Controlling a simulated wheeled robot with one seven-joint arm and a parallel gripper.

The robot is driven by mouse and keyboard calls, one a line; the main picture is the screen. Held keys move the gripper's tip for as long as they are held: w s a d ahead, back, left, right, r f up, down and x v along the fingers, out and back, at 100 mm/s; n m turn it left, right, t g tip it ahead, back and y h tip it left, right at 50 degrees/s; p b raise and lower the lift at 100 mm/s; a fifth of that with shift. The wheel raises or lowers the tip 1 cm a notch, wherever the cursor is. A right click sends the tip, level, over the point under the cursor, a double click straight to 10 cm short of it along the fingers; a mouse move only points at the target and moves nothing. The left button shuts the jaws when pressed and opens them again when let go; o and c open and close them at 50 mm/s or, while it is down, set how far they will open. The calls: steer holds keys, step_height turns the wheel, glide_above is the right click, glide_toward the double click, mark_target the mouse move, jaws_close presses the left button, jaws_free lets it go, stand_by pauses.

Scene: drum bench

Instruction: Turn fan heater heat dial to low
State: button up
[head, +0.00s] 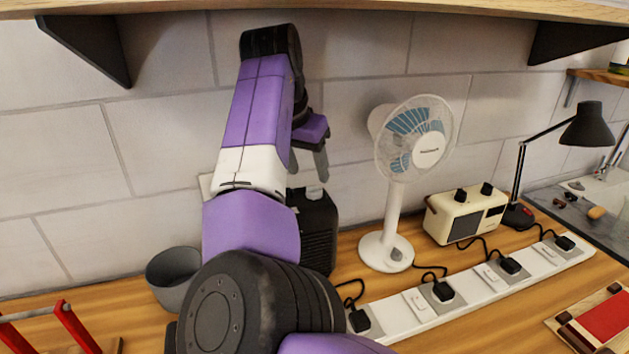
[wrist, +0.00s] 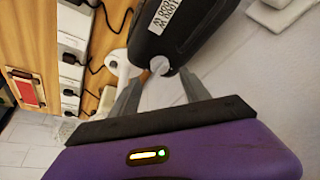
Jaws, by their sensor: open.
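The fan heater (head: 320,232) is a black box with a grilled front, standing on the bench behind my arm, which hides its left part. A pale dial (head: 314,193) sits on its top. The pale dial (wrist: 160,66) shows at the heater's edge, between my fingers in the picture. My gripper (head: 309,174) is open and empty, pointing down just above the heater top. Its fingers (wrist: 161,80) appear either side of the dial, apart from it.
A white fan (head: 394,190) stands right of the heater, with a cream radio (head: 466,214) beyond. A power strip (head: 480,284) with plugs and cords runs along the front. A grey pot (head: 173,277) stands at left. A shelf (head: 350,9) hangs overhead.

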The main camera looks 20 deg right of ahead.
mark_target(313, 187)
steer(key=p+x, duration=0.1)
steer(key=x, duration=0.4)
steer(key=shift+d+f, duration=0.1)
steer(key=shift+f, duration=0.2)
steer(key=shift+c, duration=0.4)
jaws_close()
